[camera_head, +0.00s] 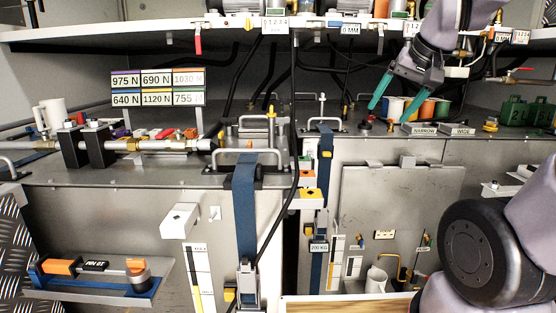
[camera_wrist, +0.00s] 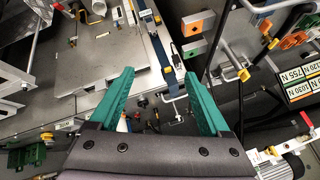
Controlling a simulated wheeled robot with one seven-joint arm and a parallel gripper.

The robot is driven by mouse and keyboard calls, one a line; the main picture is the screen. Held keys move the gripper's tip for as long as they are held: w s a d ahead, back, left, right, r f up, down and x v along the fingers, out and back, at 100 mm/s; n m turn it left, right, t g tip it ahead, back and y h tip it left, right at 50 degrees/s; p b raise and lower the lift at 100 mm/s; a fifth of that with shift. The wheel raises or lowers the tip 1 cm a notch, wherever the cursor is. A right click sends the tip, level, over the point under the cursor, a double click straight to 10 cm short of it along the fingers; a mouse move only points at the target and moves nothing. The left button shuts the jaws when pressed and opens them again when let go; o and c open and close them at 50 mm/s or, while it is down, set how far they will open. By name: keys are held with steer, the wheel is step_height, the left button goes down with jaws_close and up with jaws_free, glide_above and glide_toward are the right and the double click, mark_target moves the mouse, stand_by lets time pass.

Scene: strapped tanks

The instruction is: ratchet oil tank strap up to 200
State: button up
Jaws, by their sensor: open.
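My gripper (camera_head: 389,114) is open and empty above the back of the right tank's top; its teal fingers also show in the wrist view (camera_wrist: 160,73), spread apart. A wide blue strap (camera_head: 245,205) runs down the front of the left tank (camera_head: 130,205) to a metal ratchet buckle (camera_head: 247,288). A narrower blue strap (camera_head: 324,165) runs down by the right tank (camera_head: 400,190), with a green tag (camera_head: 319,247) that seems to read 200 N. Upright scales (camera_head: 196,275) (camera_head: 336,262) stand near both straps. I cannot read which tank is oil. A blue strap also shows in the wrist view (camera_wrist: 158,30).
An orange-and-black tool (camera_head: 95,267) lies on a left shelf. A board of force labels (camera_head: 158,88) stands on the left tank. Handles, valves, hoses and cups (camera_head: 410,106) crowd the tank tops. An overhead shelf (camera_head: 190,28) crosses the back.

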steer(key=s+r, duration=0.1)
steer(key=s, duration=0.5)
steer(key=shift+s+r+m, duration=0.25)
steer(key=shift+s+m, duration=0.05)
steer(key=shift+s, duration=0.05)
stand_by(1.5)
